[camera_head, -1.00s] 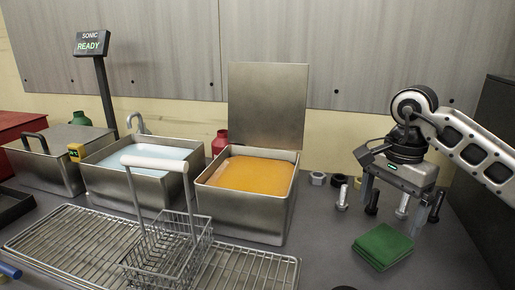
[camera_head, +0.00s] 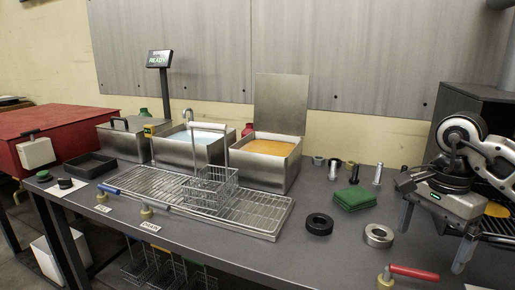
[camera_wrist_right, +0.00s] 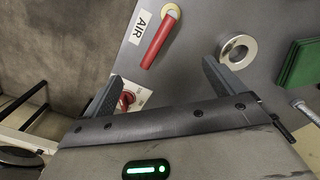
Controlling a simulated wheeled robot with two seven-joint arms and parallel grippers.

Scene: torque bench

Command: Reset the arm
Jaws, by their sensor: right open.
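My right gripper (camera_head: 436,238) is at the right of the head view, over the front right part of the bench. Its two fingers are spread and point down, with nothing between them. In the right wrist view my gripper (camera_wrist_right: 162,78) also shows open and empty. A red-handled valve marked AIR (camera_wrist_right: 158,40) and a steel ring (camera_wrist_right: 238,52) lie beyond the fingers there. The red handle also shows in the head view (camera_head: 414,272), below and left of the gripper. My left gripper is not in view.
A green cloth (camera_head: 354,199), a black ring (camera_head: 319,224) and a steel ring (camera_head: 379,235) lie left of my gripper. Several bolts stand behind. A wire basket (camera_head: 212,188) stands on the rack (camera_head: 262,216). A dark box (camera_head: 470,98) stands at the back right.

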